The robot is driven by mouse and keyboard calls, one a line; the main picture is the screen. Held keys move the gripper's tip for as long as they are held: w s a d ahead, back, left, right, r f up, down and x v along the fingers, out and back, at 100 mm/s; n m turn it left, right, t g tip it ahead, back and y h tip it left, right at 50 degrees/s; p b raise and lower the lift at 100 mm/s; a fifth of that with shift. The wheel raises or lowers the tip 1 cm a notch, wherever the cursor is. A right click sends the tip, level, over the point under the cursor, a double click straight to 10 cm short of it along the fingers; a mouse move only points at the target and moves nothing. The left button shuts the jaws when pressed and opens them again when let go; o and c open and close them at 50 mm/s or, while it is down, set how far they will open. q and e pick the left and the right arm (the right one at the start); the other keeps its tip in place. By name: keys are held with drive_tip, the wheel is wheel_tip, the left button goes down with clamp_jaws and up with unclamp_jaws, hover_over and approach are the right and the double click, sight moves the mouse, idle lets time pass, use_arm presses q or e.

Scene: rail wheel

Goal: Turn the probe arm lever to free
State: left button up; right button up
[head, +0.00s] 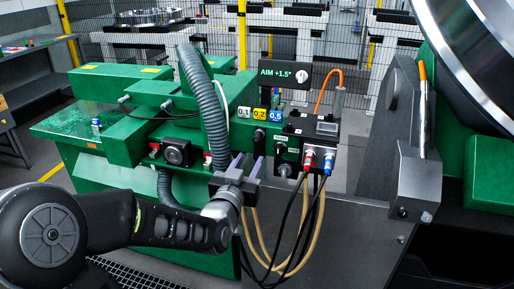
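My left gripper (248,164) is in the middle of the view, in front of the green machine (110,130). Its two fingers point up and stand apart, with nothing visible between them. Just to its right is a black control box (312,128) with small labels, dark knobs and plugged cables. A dark round knob (281,148) sits on the box's left part, close to the right fingertip. Which of these parts is the probe arm lever I cannot tell; the gripper may hide some of them. My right gripper is not in view.
A thick grey hose (206,105) runs down just behind the gripper. Black and tan cables (290,225) hang below the box. Yellow and blue number blocks (260,114) stand above. A large steel wheel (465,50) and a grey bracket (415,180) are at right.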

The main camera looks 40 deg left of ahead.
sight(256, 150)
use_arm(q)
drive_tip(key=shift+w+a+r+p, duration=0.1)
drive_tip(key=shift+w+a+p, duration=0.15)
drive_tip(key=shift+w+p, duration=0.35)
drive_tip(key=p+x, duration=0.1)
drive_tip(key=x, duration=0.5)
clamp_jaws()
idle(1.0)
